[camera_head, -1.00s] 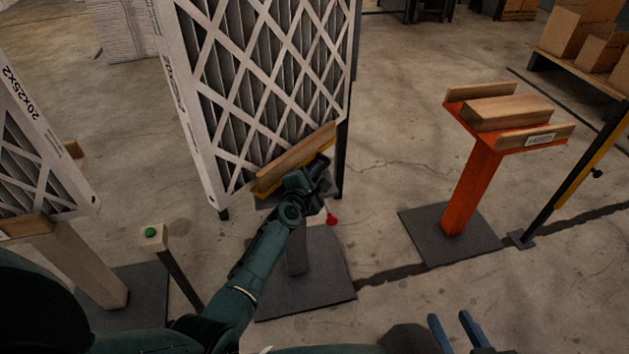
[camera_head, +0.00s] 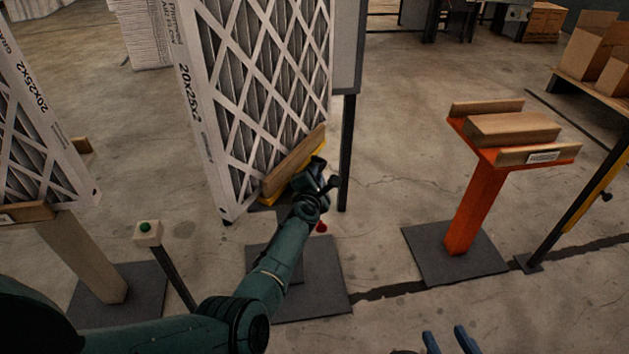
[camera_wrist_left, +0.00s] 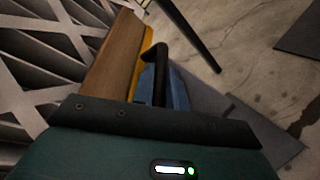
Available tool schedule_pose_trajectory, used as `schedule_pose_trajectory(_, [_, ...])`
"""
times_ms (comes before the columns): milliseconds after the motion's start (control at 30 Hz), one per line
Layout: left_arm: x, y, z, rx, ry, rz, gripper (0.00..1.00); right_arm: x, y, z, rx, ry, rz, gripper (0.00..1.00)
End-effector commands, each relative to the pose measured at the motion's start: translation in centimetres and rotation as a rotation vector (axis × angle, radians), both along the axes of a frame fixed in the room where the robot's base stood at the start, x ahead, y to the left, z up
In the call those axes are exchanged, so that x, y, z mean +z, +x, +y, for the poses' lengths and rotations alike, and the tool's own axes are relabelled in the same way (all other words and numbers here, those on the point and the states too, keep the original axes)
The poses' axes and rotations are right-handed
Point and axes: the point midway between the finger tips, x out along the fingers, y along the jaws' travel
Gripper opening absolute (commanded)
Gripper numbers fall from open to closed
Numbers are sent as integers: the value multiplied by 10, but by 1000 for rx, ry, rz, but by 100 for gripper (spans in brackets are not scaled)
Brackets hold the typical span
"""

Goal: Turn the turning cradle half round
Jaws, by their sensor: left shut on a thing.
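The turning cradle shows as a yellow edge (camera_head: 270,201) with a wooden rail (camera_head: 294,166) on a dark post and base plate (camera_head: 330,285). A tall white-framed filter (camera_head: 205,130) with a lattice face stands in it, turned at an angle. My left gripper (camera_head: 321,178) is at the cradle's near right side. A red knob (camera_head: 321,227) sits below. My right gripper (camera_head: 449,340) is open and empty at the bottom edge.
A second filter (camera_head: 40,130) stands on a post at left, near a green button (camera_head: 145,227) on a stand. An orange stand (camera_head: 475,205) with wooden rails is at right. A black post (camera_head: 347,150) rises behind the cradle. Floor between is clear.

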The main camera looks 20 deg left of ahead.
Motion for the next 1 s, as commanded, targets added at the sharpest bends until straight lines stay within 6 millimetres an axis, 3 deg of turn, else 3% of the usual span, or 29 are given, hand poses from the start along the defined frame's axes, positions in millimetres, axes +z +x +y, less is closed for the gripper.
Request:
schedule_pose_trajectory(833, [-2,7,1,51,-1,3,0,-4,-1,1,6,-8,3,36])
schedule_pose_trajectory(867, [-2,7,1,51,-1,3,15,-4,-1,1,6,-8,3,36])
schedule_pose_trajectory(1000, [-2,7,1,50,0,3,27,-4,-1,1,5,-8,3,36])
